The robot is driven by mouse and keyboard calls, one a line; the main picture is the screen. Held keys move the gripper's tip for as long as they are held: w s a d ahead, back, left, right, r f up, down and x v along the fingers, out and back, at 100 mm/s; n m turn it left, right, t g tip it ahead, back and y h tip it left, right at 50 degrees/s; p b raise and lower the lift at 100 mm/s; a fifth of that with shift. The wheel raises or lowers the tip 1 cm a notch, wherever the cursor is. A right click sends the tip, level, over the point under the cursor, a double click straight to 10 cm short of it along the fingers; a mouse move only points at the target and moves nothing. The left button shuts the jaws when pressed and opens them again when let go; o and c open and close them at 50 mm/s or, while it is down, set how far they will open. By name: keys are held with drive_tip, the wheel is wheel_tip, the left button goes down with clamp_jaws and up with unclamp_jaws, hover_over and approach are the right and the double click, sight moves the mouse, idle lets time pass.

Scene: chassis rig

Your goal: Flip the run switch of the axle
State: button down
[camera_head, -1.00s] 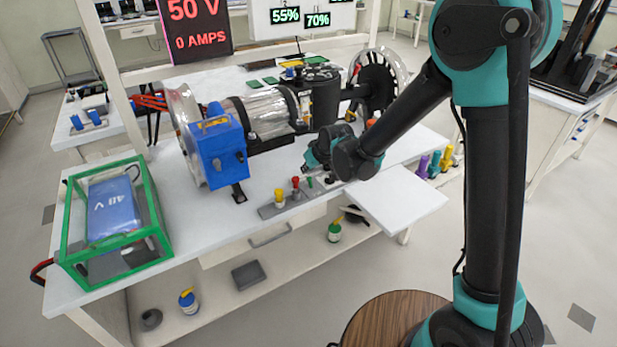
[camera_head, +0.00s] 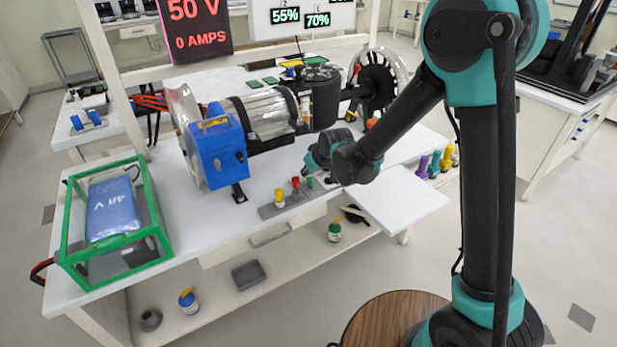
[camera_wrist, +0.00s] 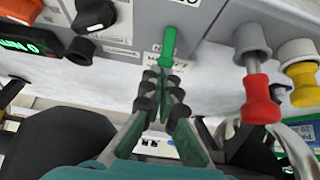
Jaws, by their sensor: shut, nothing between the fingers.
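The green switch lever (camera_wrist: 169,45) stands on a grey panel (camera_wrist: 215,22) in the wrist view. A white label below it is partly covered by my fingers. My gripper (camera_wrist: 162,82) is shut and empty, its fingertips just below the lever in the picture. I cannot tell whether they touch it. In the head view, the green lever (camera_head: 309,182) is on the strip (camera_head: 268,211) at the table's front, beside my wrist; my fingers are hard to make out there. The axle assembly (camera_head: 268,112), with its blue box (camera_head: 218,152), stands behind the strip.
A red knobbed lever (camera_wrist: 258,100) and a yellow one (camera_wrist: 303,85) stand right of the green lever in the wrist view. Dark and orange knobs (camera_wrist: 96,14) are at upper left. In the head view, a green-framed case (camera_head: 158,215) stands left; a white side board (camera_head: 398,203) is clear.

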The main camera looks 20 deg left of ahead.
sight(311, 182)
drive_tip(key=shift+f, duration=0.25)
drive_tip(key=shift+f, duration=0.35)
drive_tip(key=shift+s+d+f, duration=0.15)
drive_tip(key=shift+s+f, duration=0.05)
drive_tip(key=shift+f, duration=0.2)
drive_tip(key=shift+s+d+f, duration=0.1)
drive_tip(key=shift+s+d, duration=0.35)
drive_tip(key=shift+d, duration=0.05)
drive_tip(key=shift+s+d+r, duration=0.3)
drive_tip(key=shift+s+d, duration=0.25)
drive_tip(key=shift+d, duration=0.15)
drive_tip(key=shift+w+a+r, duration=0.4)
drive_tip(key=shift+r, duration=0.2)
drive_tip(key=shift+w+a+r, duration=0.1)
drive_tip(key=shift+r, duration=1.25)
drive_tip(key=shift+w+a+r, duration=0.1)
drive_tip(key=shift+r, duration=1.2)
drive_tip(key=shift+d, duration=0.1)
